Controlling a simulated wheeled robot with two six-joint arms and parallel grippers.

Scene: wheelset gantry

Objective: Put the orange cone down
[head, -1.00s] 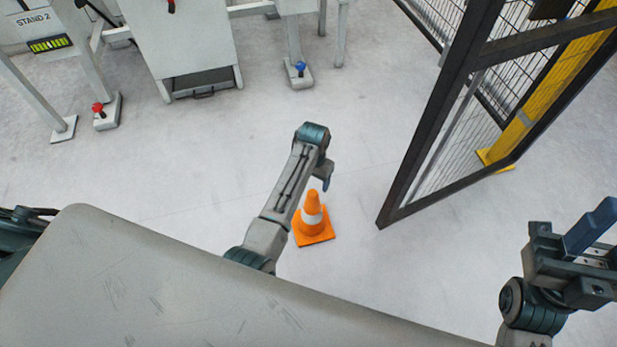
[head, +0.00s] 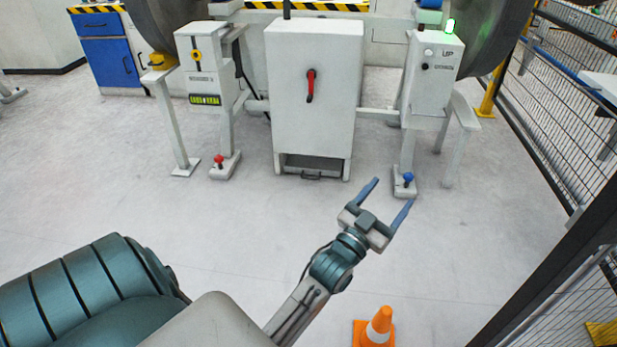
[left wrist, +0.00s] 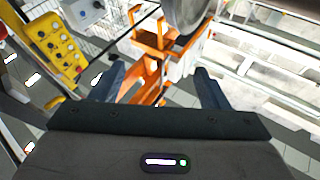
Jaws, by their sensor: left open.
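The orange cone (head: 377,328) with a white band stands upright on the floor at the bottom of the head view, its lower part cut off by the frame edge. My left gripper (head: 392,195) is open and empty, raised in the air beyond the cone with its fingers pointing away from me. Its two open fingers also show in the left wrist view (left wrist: 160,85), with nothing between them close by. The cone is not in the left wrist view. My right gripper is not in the head view now.
A white cabinet (head: 314,90) with a red handle stands ahead between two posts. Foot pedals, red (head: 222,165) and blue (head: 405,182), sit on the floor. A dark mesh fence (head: 570,120) lines the right. The floor between is clear.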

